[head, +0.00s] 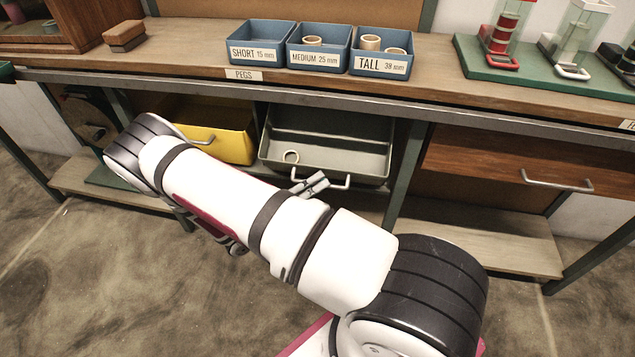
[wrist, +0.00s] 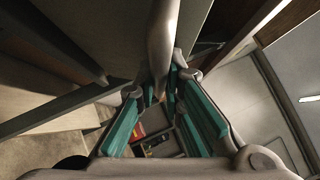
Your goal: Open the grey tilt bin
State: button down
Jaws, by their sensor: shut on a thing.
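The grey tilt bin (head: 335,132) hangs under the bench, tipped outward, and I see into its interior. A small pale ring (head: 291,156) lies inside it. The bin's pale bar handle (head: 341,184) is at its front lower edge. My gripper (head: 311,185) is at this handle, mostly small in the head view. In the wrist view my gripper (wrist: 162,88) has its teal-padded fingers on both sides of the handle bar (wrist: 163,38), shut on it. The exact contact is partly hidden by the fingertips.
A yellow bin (head: 222,139) with a handle hangs left of the grey bin, partly behind my arm. A wooden drawer (head: 490,163) is to the right, past a bench leg (head: 405,172). Blue peg trays (head: 320,54) stand on the bench top. The floor in front is clear.

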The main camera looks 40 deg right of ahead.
jog(key=shift+w+f, duration=0.1)
jog(key=shift+w, duration=0.05)
jog(key=c, duration=1.7)
grip_release()
jog(key=v, duration=1.2)
